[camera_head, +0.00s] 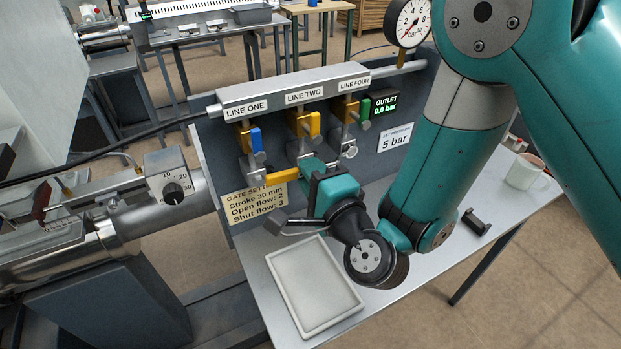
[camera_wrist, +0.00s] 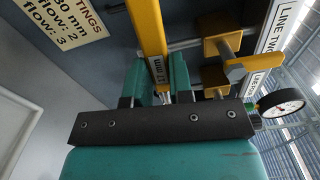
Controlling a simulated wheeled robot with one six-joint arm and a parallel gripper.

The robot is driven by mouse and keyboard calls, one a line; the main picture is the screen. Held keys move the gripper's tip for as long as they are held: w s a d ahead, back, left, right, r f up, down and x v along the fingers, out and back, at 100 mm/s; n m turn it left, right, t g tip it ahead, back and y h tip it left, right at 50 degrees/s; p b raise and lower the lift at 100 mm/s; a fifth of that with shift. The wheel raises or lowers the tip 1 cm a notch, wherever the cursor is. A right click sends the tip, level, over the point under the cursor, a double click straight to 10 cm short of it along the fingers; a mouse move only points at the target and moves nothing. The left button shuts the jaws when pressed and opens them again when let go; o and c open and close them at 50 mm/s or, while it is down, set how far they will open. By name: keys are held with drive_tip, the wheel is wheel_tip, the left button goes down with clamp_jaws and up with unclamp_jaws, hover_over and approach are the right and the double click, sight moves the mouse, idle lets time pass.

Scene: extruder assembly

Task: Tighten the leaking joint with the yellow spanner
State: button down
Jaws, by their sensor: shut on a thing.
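My gripper (camera_head: 301,172) is shut on the yellow spanner (camera_head: 274,178), in front of the panel below the valves. The spanner sticks out to the left of the jaws in the head view, near the lower end of line one. In the wrist view the spanner (camera_wrist: 148,35) rises between the teal fingers (camera_wrist: 158,82), with an "11 mm" label on it. The manifold (camera_head: 295,90) carries lines one, two and four. Line one has a blue handle (camera_head: 257,140), line two a yellow handle (camera_head: 314,122), line four a green one (camera_head: 365,109). I see no clear leak; the spanner's working end is unclear.
A pale empty tray (camera_head: 312,287) lies on the bench below my wrist. A white mug (camera_head: 525,171) and a dark block (camera_head: 476,222) stand to the right. A gate settings sign (camera_head: 256,199) is close to the spanner.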

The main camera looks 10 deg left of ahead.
drive_tip(key=shift+r+m, duration=0.25)
drive_tip(key=shift+m, duration=0.05)
drive_tip(key=shift+s+d+b, duration=0.15)
drive_tip(key=shift+b, duration=0.2)
drive_tip(key=shift+s+p, duration=0.2)
drive_tip(key=shift+p, duration=0.4)
drive_tip(key=shift+d+f, duration=0.1)
drive_tip(key=shift+f, duration=0.05)
drive_tip(key=shift+f, duration=0.35)
drive_tip(key=shift+r+t+h+p, duration=0.15)
drive_tip(key=shift+t+h+p, duration=0.35)
drive_tip(key=shift+p, duration=0.6)
drive_tip(key=shift+d+m+h+p, duration=0.1)
drive_tip(key=shift+m+h+p, duration=0.2)
drive_tip(key=shift+h+p, duration=0.25)
idle(0.3)
